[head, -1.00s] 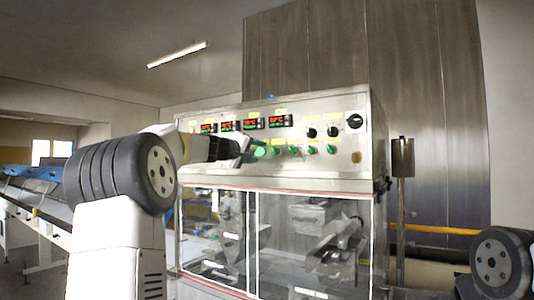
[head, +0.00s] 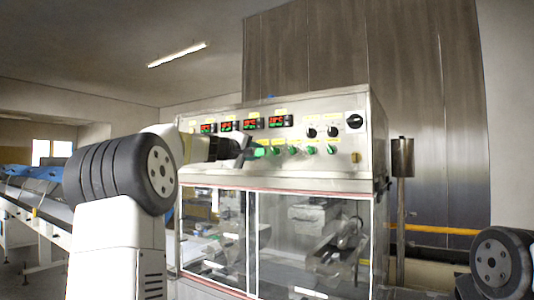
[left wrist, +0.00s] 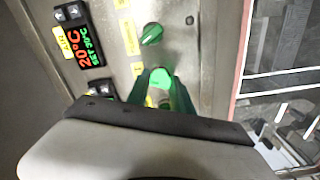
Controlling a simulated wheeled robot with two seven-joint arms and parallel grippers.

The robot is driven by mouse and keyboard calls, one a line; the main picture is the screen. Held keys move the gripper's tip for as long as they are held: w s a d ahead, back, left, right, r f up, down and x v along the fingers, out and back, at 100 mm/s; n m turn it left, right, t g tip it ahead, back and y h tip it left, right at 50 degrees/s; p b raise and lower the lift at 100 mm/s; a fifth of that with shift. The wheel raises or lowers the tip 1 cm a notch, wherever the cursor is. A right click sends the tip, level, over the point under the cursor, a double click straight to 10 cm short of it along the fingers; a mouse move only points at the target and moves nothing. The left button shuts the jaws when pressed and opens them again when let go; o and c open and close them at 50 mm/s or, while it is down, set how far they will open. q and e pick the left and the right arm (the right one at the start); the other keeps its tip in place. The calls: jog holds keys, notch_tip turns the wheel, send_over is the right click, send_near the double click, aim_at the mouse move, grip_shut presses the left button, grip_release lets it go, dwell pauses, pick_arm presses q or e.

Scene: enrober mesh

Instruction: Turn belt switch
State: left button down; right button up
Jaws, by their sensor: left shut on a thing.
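The control panel (head: 290,170) of the steel machine carries a row of green switches (head: 293,149) below its red displays. My left gripper (head: 246,148) is at the left end of this row, against the panel. In the left wrist view its two fingers (left wrist: 161,92) stand on either side of a bright green switch knob (left wrist: 160,77) and are shut on it. Another green switch (left wrist: 152,34) is beside it, with its grip bar slanted. Yellow labels are too small to read in the head view. My right gripper is out of view.
Black knobs (head: 311,132) and a larger black rotary switch (head: 354,121) are on the panel's right part. Clear windows (head: 285,240) are below the panel. A conveyor (head: 30,205) stands at the far left. A metal post (head: 402,190) stands right of the machine.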

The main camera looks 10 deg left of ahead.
pick_arm(q)
jog(key=n, duration=1)
jog(key=shift+f+n, duration=0.1)
jog(key=shift+n, duration=0.2)
dwell(0.4)
jog(key=c, duration=1.1)
grip_release()
jog(key=v, duration=0.7)
jog(key=shift+s+a, duration=0.1)
jog(key=shift+s, duration=0.25)
